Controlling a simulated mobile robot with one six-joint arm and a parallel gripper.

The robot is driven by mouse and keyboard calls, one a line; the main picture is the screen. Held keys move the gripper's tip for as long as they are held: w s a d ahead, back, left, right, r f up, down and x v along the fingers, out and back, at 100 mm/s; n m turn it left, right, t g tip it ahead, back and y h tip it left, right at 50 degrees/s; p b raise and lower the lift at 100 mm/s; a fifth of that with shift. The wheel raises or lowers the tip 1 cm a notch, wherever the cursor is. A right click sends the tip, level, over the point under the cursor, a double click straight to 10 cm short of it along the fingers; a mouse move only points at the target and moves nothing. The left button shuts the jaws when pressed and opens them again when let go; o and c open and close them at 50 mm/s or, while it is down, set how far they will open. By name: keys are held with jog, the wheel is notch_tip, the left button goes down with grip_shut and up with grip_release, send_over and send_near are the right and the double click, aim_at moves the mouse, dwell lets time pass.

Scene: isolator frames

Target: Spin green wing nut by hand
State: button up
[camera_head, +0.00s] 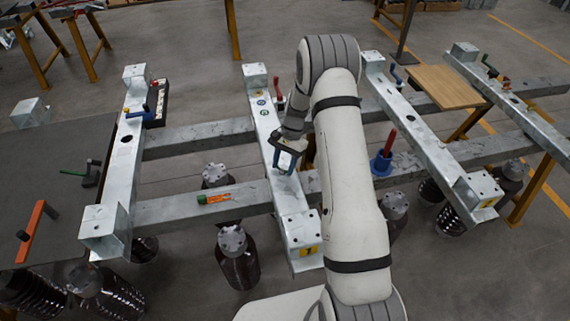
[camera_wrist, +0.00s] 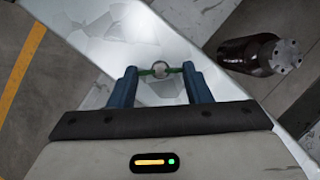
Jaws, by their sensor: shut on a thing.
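The green wing nut (camera_wrist: 147,72) shows in the wrist view as a thin green bar between my blue fingertips, with a round grey stud end at its middle. My gripper (camera_wrist: 160,72) is closed on the two wings, one finger on each side. In the head view my gripper (camera_head: 285,161) is low over the middle galvanized crossbeam (camera_head: 262,118), pointing down at its top face. The wing nut itself cannot be made out in the head view, where the fingers and wrist cover it.
A red-handled tool (camera_head: 278,88) stands on the same beam behind my wrist. A green-and-orange item (camera_head: 214,199) lies on the front rail to the left. A red handle stands in a blue holder (camera_head: 381,164) right of my arm. Dark insulators (camera_head: 238,262) stand below.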

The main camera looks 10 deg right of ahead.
jog(key=shift+s+f, duration=0.15)
jog(key=o, duration=1)
jog(key=shift+r, duration=0.2)
jog(key=shift+w+d+r, duration=0.15)
jog(key=shift+w+r, duration=0.2)
jog(key=shift+r, duration=0.15)
jog(key=p+v, duration=0.3)
jog(key=v, duration=0.1)
jog(key=shift+r, duration=0.2)
jog(key=p+v, duration=0.2)
jog(key=p, duration=0.3)
jog(key=shift+d, duration=0.1)
